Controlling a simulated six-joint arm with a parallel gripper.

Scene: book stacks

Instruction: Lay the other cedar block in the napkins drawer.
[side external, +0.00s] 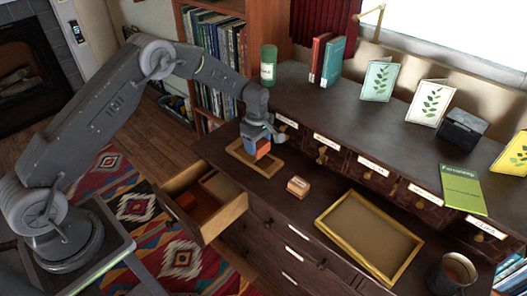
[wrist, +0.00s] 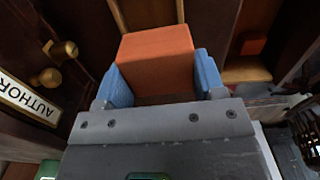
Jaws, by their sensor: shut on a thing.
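My gripper (side external: 259,134) is shut on an orange-brown cedar block (side external: 263,150), over a small wooden tray (side external: 237,154) on the desk. In the wrist view the block (wrist: 155,48) sits between the blue finger pads of my gripper (wrist: 164,80). I cannot tell whether the block still touches the tray. A drawer (side external: 216,222) stands open at the desk's left front, and no label on it is readable. A reddish block lies inside it, and a red block (wrist: 253,44) also shows in the wrist view.
A small labelled wooden box (side external: 298,187) and a yellow-rimmed tray (side external: 335,232) lie on the desk to the right. Small labelled drawers (side external: 331,146) line the back, close to my gripper. A cup (side external: 452,275) stands at the front right.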

